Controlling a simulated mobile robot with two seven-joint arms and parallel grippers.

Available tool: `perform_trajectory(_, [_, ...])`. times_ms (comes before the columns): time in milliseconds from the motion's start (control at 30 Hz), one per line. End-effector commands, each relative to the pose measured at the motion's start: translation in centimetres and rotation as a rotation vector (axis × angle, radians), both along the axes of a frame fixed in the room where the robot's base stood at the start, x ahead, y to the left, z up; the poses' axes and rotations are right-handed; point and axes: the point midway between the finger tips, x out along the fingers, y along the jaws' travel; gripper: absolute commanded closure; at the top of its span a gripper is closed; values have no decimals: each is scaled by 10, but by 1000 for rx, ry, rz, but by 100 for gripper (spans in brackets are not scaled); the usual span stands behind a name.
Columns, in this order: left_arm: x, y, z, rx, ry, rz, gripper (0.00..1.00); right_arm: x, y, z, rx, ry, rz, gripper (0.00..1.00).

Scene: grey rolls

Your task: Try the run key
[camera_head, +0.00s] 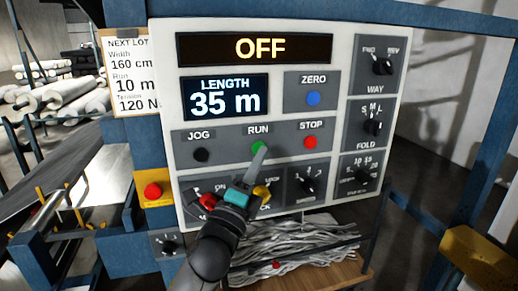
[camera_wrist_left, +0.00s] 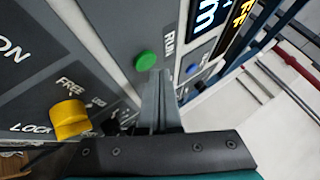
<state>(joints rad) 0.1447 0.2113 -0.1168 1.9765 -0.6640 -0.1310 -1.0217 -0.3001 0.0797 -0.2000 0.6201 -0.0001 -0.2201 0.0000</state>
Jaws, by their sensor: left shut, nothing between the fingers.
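The green RUN key (camera_head: 257,146) sits in the middle of the panel's key row, under the "RUN" label. It also shows in the left wrist view (camera_wrist_left: 146,60), unlit as far as I can tell. My left gripper (camera_head: 262,152) is shut and empty. Its fingertips are at the lower edge of the RUN key in the head view; in the wrist view the fingertips (camera_wrist_left: 158,76) point at the panel just beside the key. I cannot tell whether they touch it. The top display (camera_head: 260,48) reads OFF. The LENGTH display (camera_head: 225,98) reads 35 m. My right gripper is not in view.
A black JOG key (camera_head: 201,155) is left of RUN, a red STOP key (camera_head: 310,142) right, a blue ZERO key (camera_head: 313,98) above. A yellow FREE/LOCK knob (camera_wrist_left: 71,118) is near the fingers. A red button (camera_head: 153,190) is on a yellow box. A lot card (camera_head: 134,74) hangs left.

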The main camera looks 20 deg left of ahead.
Motion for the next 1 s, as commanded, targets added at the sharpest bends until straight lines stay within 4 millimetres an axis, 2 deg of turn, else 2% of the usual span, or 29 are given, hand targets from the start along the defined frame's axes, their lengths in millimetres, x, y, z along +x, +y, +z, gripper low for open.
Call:
perform_trajectory(500, [-37,-26,0,-1,1,-1,100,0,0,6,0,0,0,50])
perform_trajectory(1000, [-41,-28,0,0,0,0,100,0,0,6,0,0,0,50])
